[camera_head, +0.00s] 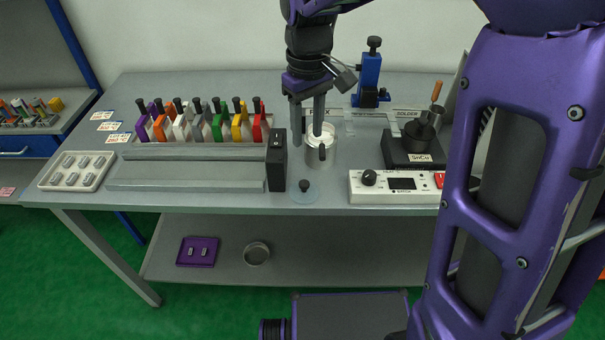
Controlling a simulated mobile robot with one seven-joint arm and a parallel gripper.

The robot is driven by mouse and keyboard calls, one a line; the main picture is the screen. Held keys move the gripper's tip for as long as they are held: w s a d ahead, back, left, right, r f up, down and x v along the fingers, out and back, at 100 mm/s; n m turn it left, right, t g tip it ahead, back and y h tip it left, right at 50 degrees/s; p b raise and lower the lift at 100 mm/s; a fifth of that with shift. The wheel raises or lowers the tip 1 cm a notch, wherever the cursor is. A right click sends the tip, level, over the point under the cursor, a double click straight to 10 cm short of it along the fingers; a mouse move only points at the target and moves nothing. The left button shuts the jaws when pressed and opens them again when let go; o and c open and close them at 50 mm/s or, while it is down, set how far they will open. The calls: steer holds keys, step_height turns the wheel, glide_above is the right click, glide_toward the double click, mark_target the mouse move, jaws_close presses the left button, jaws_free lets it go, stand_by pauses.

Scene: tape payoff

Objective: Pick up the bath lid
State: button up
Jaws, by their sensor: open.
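The bath lid looks like a pale, bluish see-through disc (304,195) with a small dark knob on top. It lies flat near the front edge of the grey bench. My gripper (308,138) points down with its two fingers apart and nothing between them. It is above and behind the lid in the picture, beside or over a pale round vessel (315,157) with a dark handle-like part. I cannot tell the exact depth between the fingers and the vessel.
A black block (277,161) stands close left of the lid. A white control box (385,197) is to its right, with a dark SnCu pot (400,150) behind. A row of coloured holders (200,122) and a parts tray (75,171) are at left. My arm hides the bench's right end.

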steer(key=b, duration=0.1)
glide_above(304, 183)
steer(key=f, duration=0.8)
steer(key=shift+s+d+f, duration=0.25)
steer(key=shift+f, duration=0.05)
steer(key=shift+w+a+f+b, duration=0.15)
steer(key=shift+f+b, duration=0.1)
steer(key=shift+f, duration=1.25)
steer(key=shift+w+a+f+b, duration=0.1)
steer(key=shift+f+b, duration=0.15)
steer(key=shift+f, duration=1.25)
steer(key=shift+c, duration=0.2)
jaws_close()
